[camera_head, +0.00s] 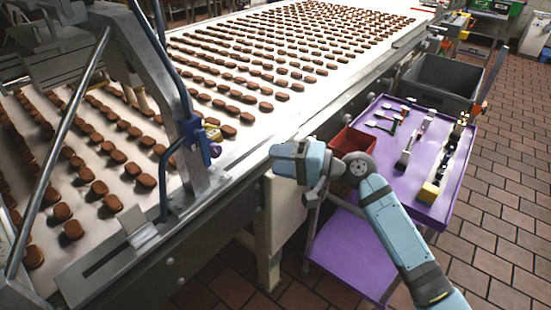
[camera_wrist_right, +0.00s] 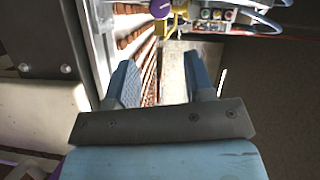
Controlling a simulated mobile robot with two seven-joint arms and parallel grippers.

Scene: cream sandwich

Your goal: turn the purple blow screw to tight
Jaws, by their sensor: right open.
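The purple blow screw (camera_head: 215,150) is a small knob on the blue fitting (camera_head: 190,128), fixed to the metal post beside the conveyor. In the right wrist view a purple knob (camera_wrist_right: 161,8) shows at the top edge, partly cut off, beyond the fingers. My right gripper (camera_head: 279,155) is to the right of the screw, over the conveyor's edge and apart from it. Its two blue fingers (camera_wrist_right: 162,78) are spread with nothing between them. My left gripper is not in view.
The conveyor (camera_head: 330,85) carries many brown biscuits in rows. A purple cart (camera_head: 385,170) with tools and a red bin (camera_head: 352,140) stands at the right, by a grey crate (camera_head: 440,82). A metal rail and blue hoses (camera_head: 165,60) surround the post. Open tiled floor lies at the right.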

